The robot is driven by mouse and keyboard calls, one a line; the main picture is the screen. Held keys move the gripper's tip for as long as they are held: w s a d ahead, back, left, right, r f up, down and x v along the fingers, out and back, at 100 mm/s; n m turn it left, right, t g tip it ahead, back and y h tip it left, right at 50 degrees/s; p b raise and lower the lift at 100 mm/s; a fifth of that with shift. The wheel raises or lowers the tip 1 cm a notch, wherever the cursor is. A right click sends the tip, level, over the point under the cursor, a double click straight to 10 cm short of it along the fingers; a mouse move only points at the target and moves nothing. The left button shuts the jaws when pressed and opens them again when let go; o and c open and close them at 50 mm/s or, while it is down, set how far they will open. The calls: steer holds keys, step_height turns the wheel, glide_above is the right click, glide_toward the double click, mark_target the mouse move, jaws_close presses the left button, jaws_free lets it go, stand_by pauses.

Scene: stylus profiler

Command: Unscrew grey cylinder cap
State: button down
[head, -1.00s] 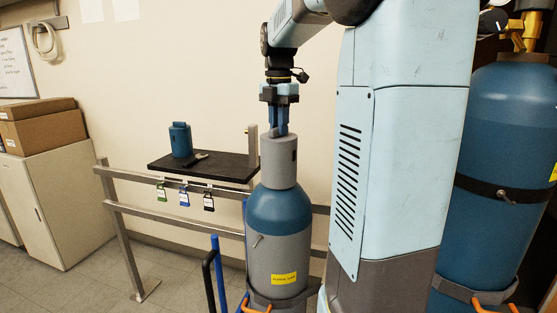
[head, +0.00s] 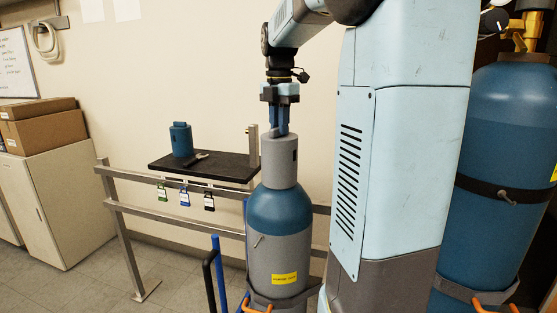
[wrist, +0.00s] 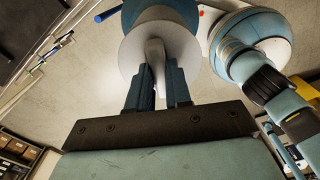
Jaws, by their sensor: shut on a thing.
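The grey cylinder cap (head: 279,163) sits upright on top of the blue and grey gas cylinder (head: 279,213), which has a yellow label on its side. My gripper (head: 281,131) points straight down over the cap. In the wrist view its two blue fingers (wrist: 159,82) are closed on a narrow raised piece on top of the grey cap (wrist: 190,50). The fingertips touch the cap's top, and the cap still rests on the cylinder. The cap's thread is hidden.
A black shelf (head: 225,171) on a metal rail holds a blue container (head: 181,140) and a small dark object. Several padlocks hang below it. A larger blue cylinder (head: 507,150) stands strapped at the right. Cardboard boxes (head: 42,131) sit on a cabinet at the left.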

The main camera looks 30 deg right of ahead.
stand_by(0.4)
steer(key=n, duration=0.7)
steer(key=shift+f, duration=0.1)
steer(key=c, duration=1)
jaws_free()
steer(key=shift+o, duration=0.2)
steer(key=shift+c, duration=0.5)
steer(key=shift+r, duration=3.6)
